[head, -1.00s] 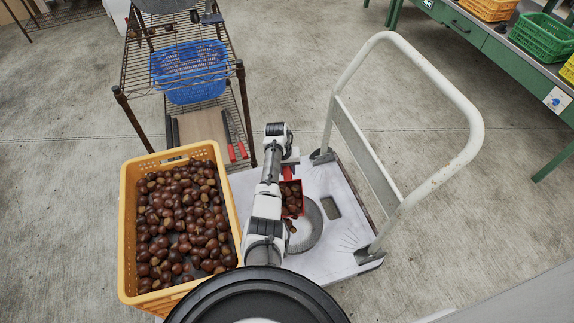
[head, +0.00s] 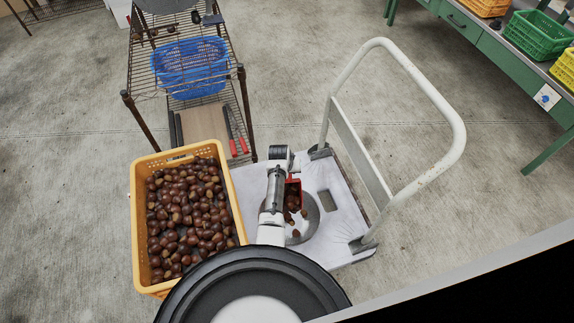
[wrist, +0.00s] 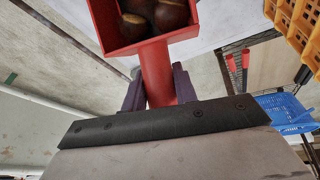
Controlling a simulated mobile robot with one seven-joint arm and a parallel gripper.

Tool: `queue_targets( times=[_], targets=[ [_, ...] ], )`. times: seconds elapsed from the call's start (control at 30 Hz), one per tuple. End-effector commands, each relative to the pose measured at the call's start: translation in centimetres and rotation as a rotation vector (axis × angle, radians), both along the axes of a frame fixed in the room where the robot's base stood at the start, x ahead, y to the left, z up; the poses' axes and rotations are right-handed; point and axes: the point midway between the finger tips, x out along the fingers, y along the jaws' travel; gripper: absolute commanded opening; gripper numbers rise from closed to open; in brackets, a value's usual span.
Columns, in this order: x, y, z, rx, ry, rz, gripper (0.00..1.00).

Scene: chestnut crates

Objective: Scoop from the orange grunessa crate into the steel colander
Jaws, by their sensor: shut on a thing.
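The orange crate (head: 137,235) stands at the left in the head view, well filled with brown chestnuts (head: 190,215). My gripper (wrist: 158,88) is shut on the red handle of a scoop (wrist: 150,42), and the scoop holds chestnuts (wrist: 170,14). In the head view the red scoop (head: 298,184) is over the steel colander (head: 313,222), partly hidden by my arm. Chestnuts (head: 295,234) show at the scoop's front and over the colander; I cannot tell which lie in it. My gripper's fingers are hidden in the head view.
The colander is on a white platform cart (head: 345,225) with a tall handle (head: 452,120) at the right. A wire rack (head: 128,95) with a blue basket (head: 190,65) and red-handled tools (head: 237,145) stands behind. A green table (head: 485,50) is at the far right.

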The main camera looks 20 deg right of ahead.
Motion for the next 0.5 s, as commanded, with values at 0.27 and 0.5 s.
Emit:
queue_targets(
  times=[0.27, 0.5],
  targets=[
    [-2.1, 0.4, 1.5, -0.024, -0.135, 0.001, 0.0],
    [-3.9, 0.6, 2.2, -0.043, -0.254, 0.001, 0.0]
  ],
)
